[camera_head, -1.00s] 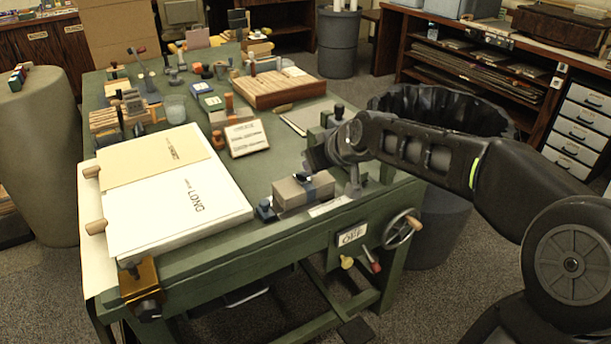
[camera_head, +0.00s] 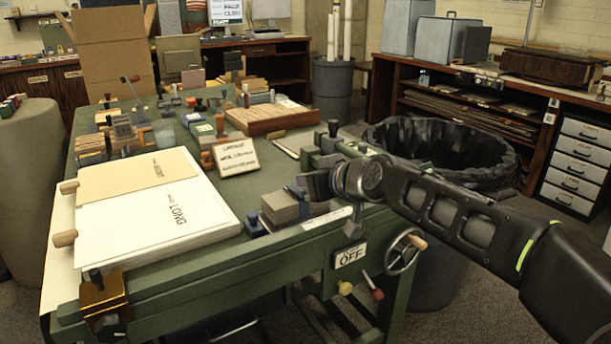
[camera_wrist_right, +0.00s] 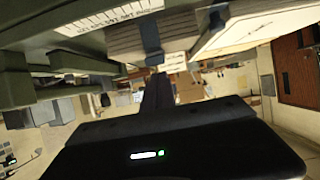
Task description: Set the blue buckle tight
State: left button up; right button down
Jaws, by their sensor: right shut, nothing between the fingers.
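A short stack of grey-brown boards (camera_head: 282,208) lies at the bench's front edge, with a dark blue strap around it. The blue buckle (camera_head: 294,192) sits on top of the stack, small and partly unclear. In the right wrist view the blue strap (camera_wrist_right: 152,38) crosses the stack's edge (camera_wrist_right: 125,40). My right gripper (camera_head: 316,185) is shut and empty, just right of the stack and close to the buckle; I cannot tell whether it touches. Its dark fingers (camera_wrist_right: 157,95) point toward the strap in the wrist view. My left gripper is not in view.
A blue block (camera_head: 255,226) stands left of the stack. White boards (camera_head: 195,215) fill the bench's left side. A black-lined bin (camera_head: 440,150) stands behind my arm.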

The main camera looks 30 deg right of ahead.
jog(key=shift+w, duration=0.35)
jog(key=shift+w+r+p, duration=0.1)
jog(key=shift+r+p, duration=0.25)
jog(key=shift+r, duration=0.1)
jog(key=r+p, duration=0.3)
jog(key=r, duration=0.1)
jog(key=shift+w, duration=0.2)
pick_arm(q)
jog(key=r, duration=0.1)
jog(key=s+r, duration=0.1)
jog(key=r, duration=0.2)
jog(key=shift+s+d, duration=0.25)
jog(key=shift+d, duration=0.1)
pick_arm(e)
jog(key=f+v, duration=0.1)
jog(key=v, duration=0.8)
jog(key=shift+s, duration=0.65)
jog(key=shift+f, duration=0.1)
